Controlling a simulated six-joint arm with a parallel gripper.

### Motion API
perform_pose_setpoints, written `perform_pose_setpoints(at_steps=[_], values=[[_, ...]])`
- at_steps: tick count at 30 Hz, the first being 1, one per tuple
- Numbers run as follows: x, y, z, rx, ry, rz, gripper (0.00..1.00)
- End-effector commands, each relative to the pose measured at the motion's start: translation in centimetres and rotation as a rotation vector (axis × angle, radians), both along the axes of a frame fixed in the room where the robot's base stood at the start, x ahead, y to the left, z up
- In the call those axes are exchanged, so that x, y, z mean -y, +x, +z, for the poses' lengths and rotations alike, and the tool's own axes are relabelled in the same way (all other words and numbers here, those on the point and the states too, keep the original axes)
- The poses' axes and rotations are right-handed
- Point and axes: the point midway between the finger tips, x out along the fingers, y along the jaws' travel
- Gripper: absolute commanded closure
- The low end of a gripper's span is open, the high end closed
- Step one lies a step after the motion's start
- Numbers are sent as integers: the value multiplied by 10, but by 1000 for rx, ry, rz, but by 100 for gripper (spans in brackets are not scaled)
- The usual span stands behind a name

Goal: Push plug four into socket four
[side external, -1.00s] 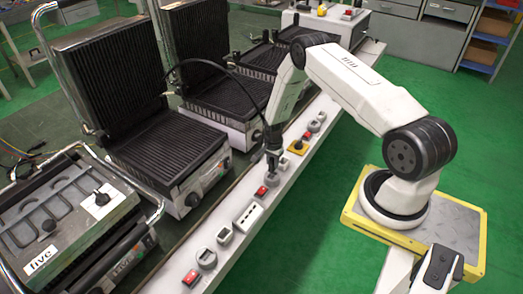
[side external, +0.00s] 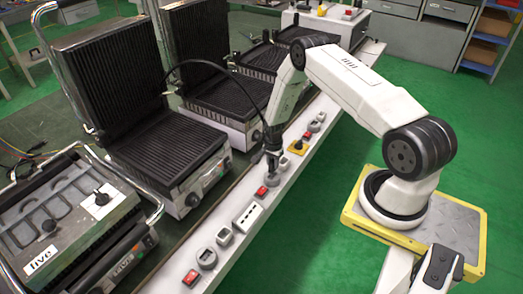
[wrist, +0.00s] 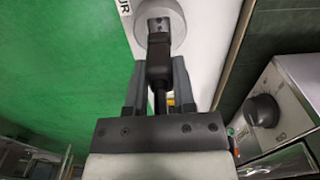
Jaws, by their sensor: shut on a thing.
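My gripper (side external: 272,140) is shut on the black plug (wrist: 158,45), which has a black cable. In the wrist view the fingers (wrist: 160,68) hold the plug from both sides, and its front end is at a round grey socket (wrist: 176,28). A label ending in "UR" (wrist: 125,5) is beside this socket. In the side view the plug (side external: 272,163) points down at the white strip (side external: 247,190). The plug's end overlaps the socket in the wrist view; I cannot tell how deep it sits.
A red switch (side external: 262,191) and other sockets, such as a grey one (side external: 206,257), line the strip. Open contact grills (side external: 165,150) stand left of it. The cable (side external: 205,62) arches from the grills to my gripper. Green floor (side external: 310,225) lies clear to the right.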

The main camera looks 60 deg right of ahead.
Motion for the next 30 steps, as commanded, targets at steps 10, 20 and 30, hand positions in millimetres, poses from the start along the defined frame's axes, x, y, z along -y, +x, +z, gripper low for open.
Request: perform_pose_setpoints(at_steps=[10,20,30], values=[[0,0,-6,0,0,0,100],[0,0,-12,0,0,0,100],[0,0,-18,0,0,0,100]])
